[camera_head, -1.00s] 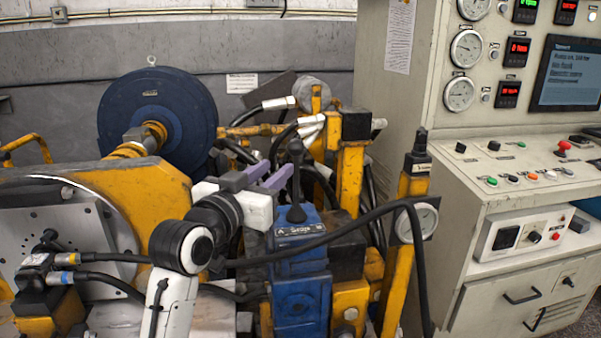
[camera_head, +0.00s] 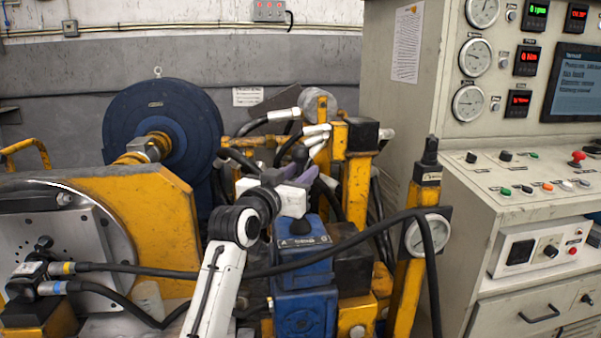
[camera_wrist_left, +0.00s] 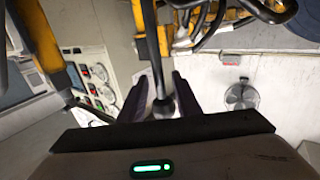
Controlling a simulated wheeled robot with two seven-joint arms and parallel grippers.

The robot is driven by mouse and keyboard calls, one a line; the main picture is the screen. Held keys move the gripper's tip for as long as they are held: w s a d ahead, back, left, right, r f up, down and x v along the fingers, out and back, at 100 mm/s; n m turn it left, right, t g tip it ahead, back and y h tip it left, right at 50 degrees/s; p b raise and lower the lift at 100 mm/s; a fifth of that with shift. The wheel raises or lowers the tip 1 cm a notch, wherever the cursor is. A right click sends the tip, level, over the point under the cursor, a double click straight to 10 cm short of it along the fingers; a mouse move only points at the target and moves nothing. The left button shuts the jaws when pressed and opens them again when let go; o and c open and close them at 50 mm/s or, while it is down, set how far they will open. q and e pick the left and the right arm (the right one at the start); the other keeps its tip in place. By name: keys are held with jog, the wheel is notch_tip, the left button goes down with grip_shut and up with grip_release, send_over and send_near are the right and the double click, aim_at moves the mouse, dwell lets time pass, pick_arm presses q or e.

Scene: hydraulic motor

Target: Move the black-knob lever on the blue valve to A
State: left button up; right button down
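The blue valve (camera_head: 305,270) stands at the centre of the head view, with a dark label plate (camera_head: 303,241) on top. Its markings are too small to read surely. The lever's black knob (camera_head: 299,154) shows above my left gripper (camera_head: 296,177), which hides most of the shaft. In the left wrist view, the black knob (camera_wrist_left: 164,107) lies between the two purple-grey fingers (camera_wrist_left: 161,88), close to the palm, and the shaft runs up and away. The fingers are apart, on either side of the knob, with a narrow gap visible. My right gripper is not in view.
A black hose (camera_head: 345,243) crosses in front of the valve. White-ended hoses (camera_head: 285,114) and yellow frames crowd behind. The control cabinet (camera_head: 470,205) is at the right.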

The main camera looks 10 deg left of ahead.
pick_arm(q)
jog(key=shift+w, duration=0.25)
grip_shut()
jog(key=shift+a+f, duration=0.1)
jog(key=shift+a, duration=0.05)
jog(key=a+n+t, duration=0.1)
jog(key=s+a+n+t+b, duration=0.1)
jog(key=a+n, duration=0.1)
jog(key=s+a+f+n+t+b, duration=0.1)
jog(key=a+n, duration=0.1)
jog(key=shift+s+f+y, duration=0.1)
jog(key=shift+y, duration=0.2)
